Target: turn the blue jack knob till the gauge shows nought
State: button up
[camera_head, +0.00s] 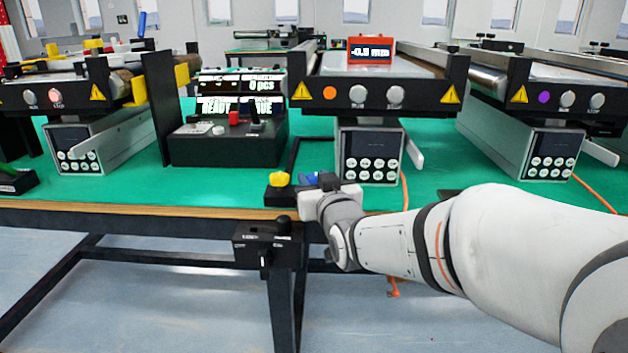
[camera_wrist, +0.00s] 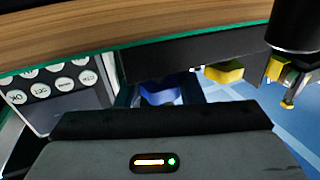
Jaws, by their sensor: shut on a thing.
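The blue jack knob (camera_head: 308,178) sits low at the table's front edge, below the middle conveyor, and is mostly hidden by my gripper in the head view. My gripper (camera_head: 322,181) reaches in from the right and is shut on the knob. In the wrist view the blue jack knob (camera_wrist: 160,93) shows just beyond the dark gripper body (camera_wrist: 155,125), and the fingertips are hidden. The gauge (camera_head: 370,50) is a red box on the middle conveyor. It reads a small negative value in mm, seemingly -0.3, though the last digit is blurred.
A yellow knob (camera_head: 279,179) stands close to the left of the blue one. A black control box (camera_head: 228,148) with a lit display is further left. A keypad unit (camera_head: 371,153) stands behind my gripper. A black lever box (camera_head: 268,240) hangs below the table edge.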

jog(key=shift+n+y, duration=0.3)
jog(key=shift+y, duration=0.1)
jog(key=shift+d+n+g+y+p, duration=0.1)
jog(key=shift+n+g+y+p, duration=0.2)
jog(key=shift+n+g+y, duration=0.7)
jog(key=n+g+y+p, duration=0.1)
jog(key=n+y+p, duration=0.1)
jog(key=y+p, duration=0.1)
jog(key=n+g+y+p, duration=0.1)
jog(key=p, duration=0.1)
jog(key=shift+r+g+y, duration=0.25)
jog(key=shift+g+y, duration=0.05)
jog(key=n+g+y+p, duration=0.1)
jog(key=g, duration=0.1)
jog(key=n+g+y+p, duration=0.1)
jog(key=n+g+p, duration=0.1)
jog(key=n+g+y+p, duration=0.1)
jog(key=p, duration=0.1)
jog(key=shift+f+g+y, duration=0.25)
jog(key=shift+g+y, duration=0.05)
jog(key=shift+g, duration=0.1)
jog(key=shift+n, duration=0.3)
jog(key=o, duration=1)
